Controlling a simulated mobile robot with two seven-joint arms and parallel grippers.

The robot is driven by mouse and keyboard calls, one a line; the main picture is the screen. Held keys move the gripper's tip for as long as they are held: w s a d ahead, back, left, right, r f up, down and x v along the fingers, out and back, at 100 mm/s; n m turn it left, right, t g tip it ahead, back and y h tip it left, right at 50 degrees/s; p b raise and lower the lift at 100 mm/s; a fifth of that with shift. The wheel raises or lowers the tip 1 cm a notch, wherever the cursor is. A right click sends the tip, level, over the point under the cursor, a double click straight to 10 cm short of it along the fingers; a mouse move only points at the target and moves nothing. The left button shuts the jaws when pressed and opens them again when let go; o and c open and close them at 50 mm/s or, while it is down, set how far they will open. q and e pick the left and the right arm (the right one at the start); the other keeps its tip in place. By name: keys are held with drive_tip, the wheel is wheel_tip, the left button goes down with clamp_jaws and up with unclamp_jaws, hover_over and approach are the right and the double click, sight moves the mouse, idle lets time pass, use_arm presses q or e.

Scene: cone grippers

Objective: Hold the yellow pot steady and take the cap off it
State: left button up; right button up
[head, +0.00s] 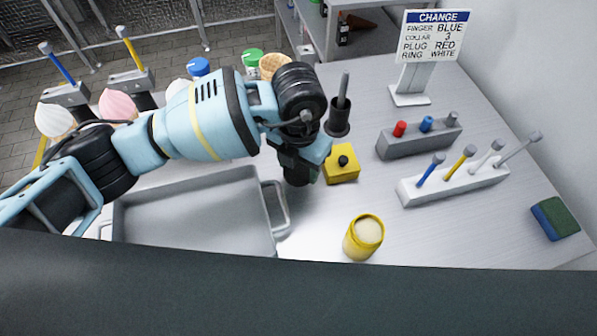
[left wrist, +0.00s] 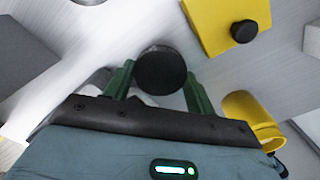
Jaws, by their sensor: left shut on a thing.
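The yellow pot (head: 359,243) stands upright on the table at the lower middle of the head view. A pale surface fills its top inside a yellow rim, and no separate cap shows on it. It also shows at the right of the left wrist view (left wrist: 245,112). My left gripper (head: 298,168) is to the left of and beyond the pot, apart from it. Its green fingers are shut on a black round thing (left wrist: 161,70). I cannot tell whether this is the pot's cap. My right gripper is not in view.
A yellow block with a black knob (head: 341,174) stands just right of my left gripper. A grey tray (head: 188,187) lies to the left. A black holder (head: 337,119), racks of pegs (head: 459,185), a sign (head: 433,36) and a sponge (head: 556,218) stand around. Bare table surrounds the pot.

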sight(299, 170)
use_arm(q)
drive_tip(key=shift+f, duration=1.85)
drive_tip(key=shift+f, duration=0.1)
drive_tip(key=o, duration=1.1)
wheel_tip(299, 170, up, 12)
drive_tip(key=shift+r+p, duration=0.1)
drive_tip(key=shift+p, duration=0.2)
drive_tip(key=shift+s, duration=0.1)
